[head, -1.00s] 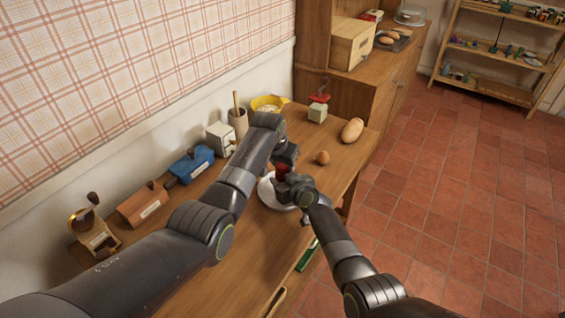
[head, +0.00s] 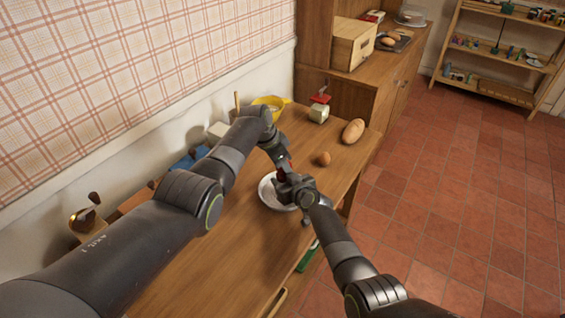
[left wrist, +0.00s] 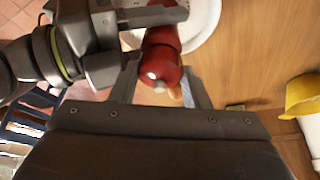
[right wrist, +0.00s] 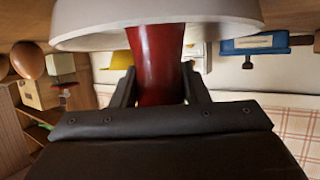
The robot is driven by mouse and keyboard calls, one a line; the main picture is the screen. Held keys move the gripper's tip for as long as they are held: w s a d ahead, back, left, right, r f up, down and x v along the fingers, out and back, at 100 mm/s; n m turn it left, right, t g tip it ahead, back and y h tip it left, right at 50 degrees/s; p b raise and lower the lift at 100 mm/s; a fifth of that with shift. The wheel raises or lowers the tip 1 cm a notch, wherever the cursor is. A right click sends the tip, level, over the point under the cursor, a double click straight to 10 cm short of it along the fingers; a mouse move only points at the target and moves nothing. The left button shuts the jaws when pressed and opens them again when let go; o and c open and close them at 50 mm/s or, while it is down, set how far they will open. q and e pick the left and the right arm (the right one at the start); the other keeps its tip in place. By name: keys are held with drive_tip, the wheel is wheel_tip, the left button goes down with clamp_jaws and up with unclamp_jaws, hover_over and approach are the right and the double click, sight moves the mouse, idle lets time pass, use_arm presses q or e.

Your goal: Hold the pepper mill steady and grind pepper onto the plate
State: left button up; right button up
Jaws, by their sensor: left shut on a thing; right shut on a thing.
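The red pepper mill (left wrist: 163,58) is upright over the white plate (head: 266,193), with a pale knob on top. My right gripper (head: 296,188) is shut on the mill's red body, which also shows between its fingers in the right wrist view (right wrist: 157,62). My left gripper (head: 284,163) is above it, with its fingers closed around the mill's top in the left wrist view (left wrist: 160,80). In the head view the two grippers hide most of the mill. The plate also shows in the right wrist view (right wrist: 220,14); whether the mill touches it I cannot tell.
An egg (head: 324,159) and a bread loaf (head: 353,131) lie to the right on the wooden table (head: 215,265). A yellow bowl (head: 268,102) and a white-and-red item (head: 319,112) stand at the back. A coffee grinder (head: 88,218) stands at the left, near the wall.

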idle(0.4)
use_arm(q)
drive_tip(key=o, duration=1)
drive_tip(key=shift+d, duration=0.1)
drive_tip(key=shift+s, duration=0.1)
drive_tip(key=shift+v, duration=4)
drive_tip(key=shift+a, duration=0.2)
